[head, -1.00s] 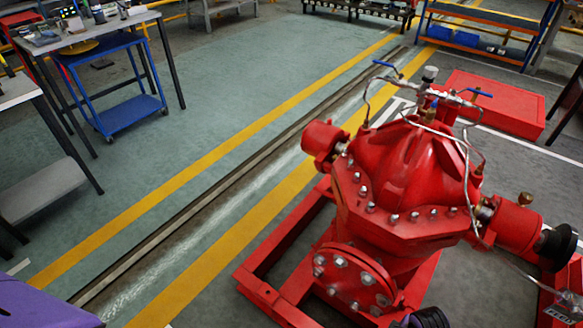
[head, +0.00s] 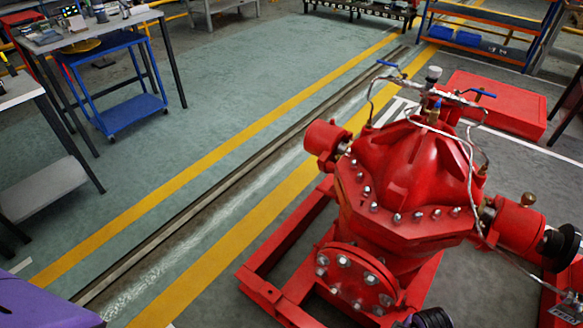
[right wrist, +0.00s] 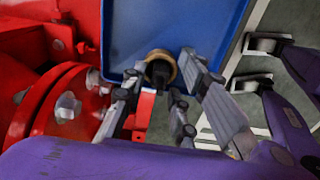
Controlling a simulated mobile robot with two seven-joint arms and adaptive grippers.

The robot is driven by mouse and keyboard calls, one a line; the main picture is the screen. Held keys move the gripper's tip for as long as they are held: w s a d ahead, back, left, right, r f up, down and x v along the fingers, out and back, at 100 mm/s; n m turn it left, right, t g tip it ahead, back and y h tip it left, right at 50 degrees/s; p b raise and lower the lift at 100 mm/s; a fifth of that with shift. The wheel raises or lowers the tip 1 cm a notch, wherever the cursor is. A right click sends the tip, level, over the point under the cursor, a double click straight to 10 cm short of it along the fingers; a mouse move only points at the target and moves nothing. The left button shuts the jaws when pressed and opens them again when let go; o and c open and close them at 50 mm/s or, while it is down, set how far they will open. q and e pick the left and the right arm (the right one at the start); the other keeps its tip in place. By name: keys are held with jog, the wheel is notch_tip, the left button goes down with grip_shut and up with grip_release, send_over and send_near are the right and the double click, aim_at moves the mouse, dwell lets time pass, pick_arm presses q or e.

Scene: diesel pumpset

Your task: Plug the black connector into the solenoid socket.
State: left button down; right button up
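In the right wrist view my right gripper (right wrist: 161,72) has its grey fingers spread apart. A round black part with a brass-coloured ring (right wrist: 160,66) shows between and just beyond the fingertips, against a blue panel. I cannot tell whether this is the connector or the socket, and no finger visibly closes on it. Neither gripper shows in the head view; only a purple part of my own body is at its lower left. No connector or solenoid socket can be clearly made out in the head view.
A red pump (head: 410,200) stands on a red frame (head: 262,290), with thin metal pipes on top. The blue panel (right wrist: 205,20) and red machinery (right wrist: 60,110) are close to my right gripper. A blue cart (head: 125,115) stands far left. Floor between is clear.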

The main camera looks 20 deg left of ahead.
dwell(0.7)
grip_shut()
jog(key=shift+f, duration=0.1)
jog(key=shift+s+f, duration=0.15)
jog(key=shift+s, duration=0.25)
jog(key=shift+c, duration=0.9)
grip_release()
jog(key=o, duration=2)
jog(key=shift+w+r, duration=0.2)
jog(key=shift+w, duration=0.2)
jog(key=shift+o, duration=0.2)
